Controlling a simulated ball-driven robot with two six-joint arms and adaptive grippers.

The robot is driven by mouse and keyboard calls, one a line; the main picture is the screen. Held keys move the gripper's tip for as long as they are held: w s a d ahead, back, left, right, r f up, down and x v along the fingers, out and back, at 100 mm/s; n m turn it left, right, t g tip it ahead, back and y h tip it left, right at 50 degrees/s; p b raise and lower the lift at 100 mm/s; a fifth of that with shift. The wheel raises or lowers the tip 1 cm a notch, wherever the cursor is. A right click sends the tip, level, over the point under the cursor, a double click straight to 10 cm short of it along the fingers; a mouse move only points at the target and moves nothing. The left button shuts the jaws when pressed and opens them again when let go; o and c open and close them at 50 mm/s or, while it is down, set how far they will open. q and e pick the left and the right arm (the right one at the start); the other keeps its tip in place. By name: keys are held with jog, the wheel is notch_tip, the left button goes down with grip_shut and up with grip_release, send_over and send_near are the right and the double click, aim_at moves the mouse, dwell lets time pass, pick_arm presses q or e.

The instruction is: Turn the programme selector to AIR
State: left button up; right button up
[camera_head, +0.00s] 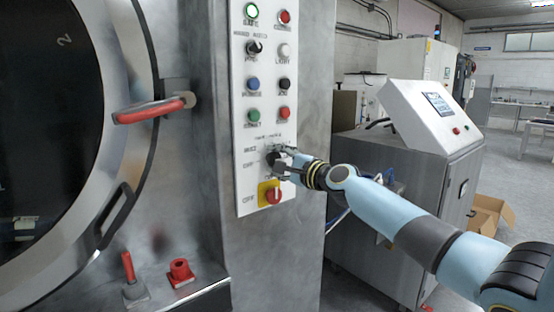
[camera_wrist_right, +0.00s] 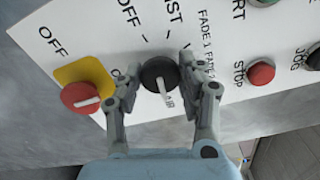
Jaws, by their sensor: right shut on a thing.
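The programme selector is a black round knob with a white pointer line (camera_wrist_right: 160,73) on the white control panel (camera_head: 242,190). It also shows in the head view, partly hidden (camera_head: 271,157). In the wrist view its white line runs down toward the AIR label (camera_wrist_right: 169,102). My right gripper (camera_head: 280,161) reaches in from the right, and its two fingers sit on either side of the knob in the wrist view (camera_wrist_right: 161,80), closed on it. My left gripper is not in view.
A red OFF switch on a yellow plate (camera_head: 272,195) is just below the selector. Push buttons, including a red STOP button (camera_wrist_right: 261,72), stand above it. A red door handle (camera_head: 150,111) juts out at the left. A steel console (camera_head: 415,185) stands at the right.

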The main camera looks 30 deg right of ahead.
jog(key=shift+f+m, duration=0.2)
jog(key=shift+m, duration=0.2)
jog(key=o, duration=1.2)
jog(key=shift+r, duration=0.15)
jog(key=shift+c, duration=0.2)
jog(key=shift+s, duration=0.1)
jog(key=s, duration=0.7)
jog(key=shift+s+d, duration=0.15)
jog(key=shift+d, duration=0.15)
